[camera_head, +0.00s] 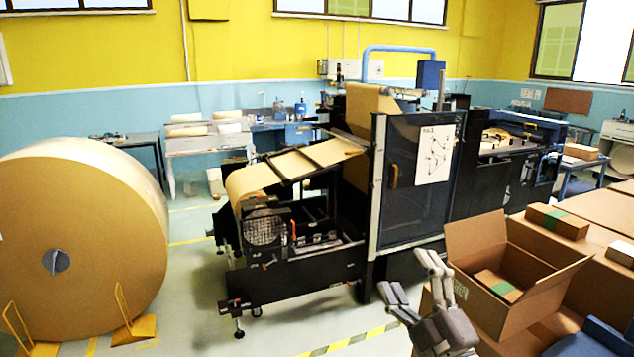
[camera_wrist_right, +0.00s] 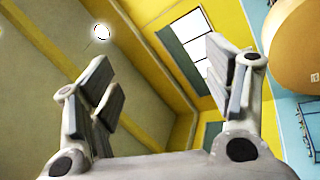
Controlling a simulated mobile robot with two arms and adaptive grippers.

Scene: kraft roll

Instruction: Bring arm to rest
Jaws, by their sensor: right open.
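My right gripper (camera_head: 418,291) is in the lower right of the head view, raised in front of the machine and left of an open cardboard box. Its fingers are spread apart with nothing between them. In the right wrist view the same gripper (camera_wrist_right: 165,105) points up toward the ceiling and the yellow wall, and its jaws are empty. My left gripper does not show in either view.
An open cardboard box (camera_head: 482,310) holding a smaller taped box (camera_head: 497,286) stands close right of the gripper. Another taped box (camera_head: 557,221) lies behind it. A large kraft roll (camera_head: 100,215) stands at left, the black machine (camera_head: 300,265) in the middle. Floor shows between them.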

